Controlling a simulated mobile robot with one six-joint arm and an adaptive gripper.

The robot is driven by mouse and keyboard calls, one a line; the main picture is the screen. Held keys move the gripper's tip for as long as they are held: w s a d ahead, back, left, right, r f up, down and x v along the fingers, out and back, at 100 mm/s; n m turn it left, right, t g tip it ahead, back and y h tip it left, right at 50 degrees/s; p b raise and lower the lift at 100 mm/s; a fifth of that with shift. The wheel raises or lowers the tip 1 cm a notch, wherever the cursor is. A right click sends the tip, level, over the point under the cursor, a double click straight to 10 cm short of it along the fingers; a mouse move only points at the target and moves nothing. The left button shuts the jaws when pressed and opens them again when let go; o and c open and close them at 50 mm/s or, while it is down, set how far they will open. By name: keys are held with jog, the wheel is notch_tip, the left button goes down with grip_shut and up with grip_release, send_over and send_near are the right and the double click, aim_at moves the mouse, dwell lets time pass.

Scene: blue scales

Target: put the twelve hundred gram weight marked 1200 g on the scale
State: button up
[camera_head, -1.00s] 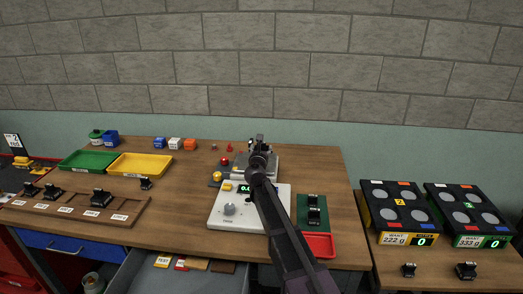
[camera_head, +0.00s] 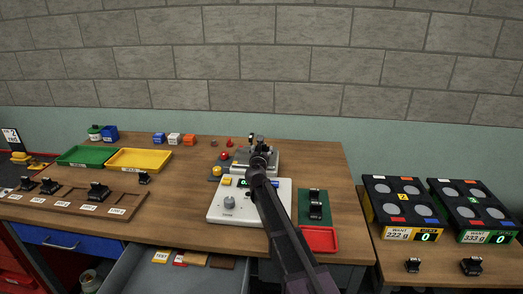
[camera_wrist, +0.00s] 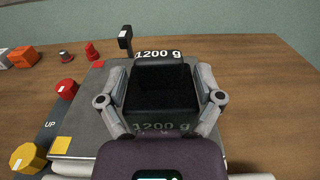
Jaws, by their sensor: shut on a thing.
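The black weight marked 1200 g (camera_wrist: 165,90) is held between the two grey fingers of my gripper (camera_wrist: 162,101). In the head view my gripper (camera_head: 262,150) is over the grey plate at the back of the white scale (camera_head: 270,212), and my arm covers part of the scale. The scale's grey plate (camera_wrist: 86,128) shows under and left of the weight in the wrist view. I cannot tell whether the weight touches the plate. The scale's green display (camera_head: 243,183) is partly hidden by my arm.
Red and yellow buttons (camera_wrist: 66,89) stand left of the scale. A black weight (camera_head: 315,204) sits on the green mat right of it, behind a red tray (camera_head: 319,239). A wooden rack (camera_head: 125,200) with black weights is at the left. Two black scales (camera_head: 403,201) stand at the right.

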jog(key=shift+f, duration=0.1)
jog(key=o, duration=1)
jog(key=shift+o, duration=0.4)
jog(key=shift+a, duration=0.1)
jog(key=shift+r, duration=0.2)
jog(key=s, duration=1.2)
jog(key=shift+s+a, duration=0.1)
jog(key=shift+a, duration=0.05)
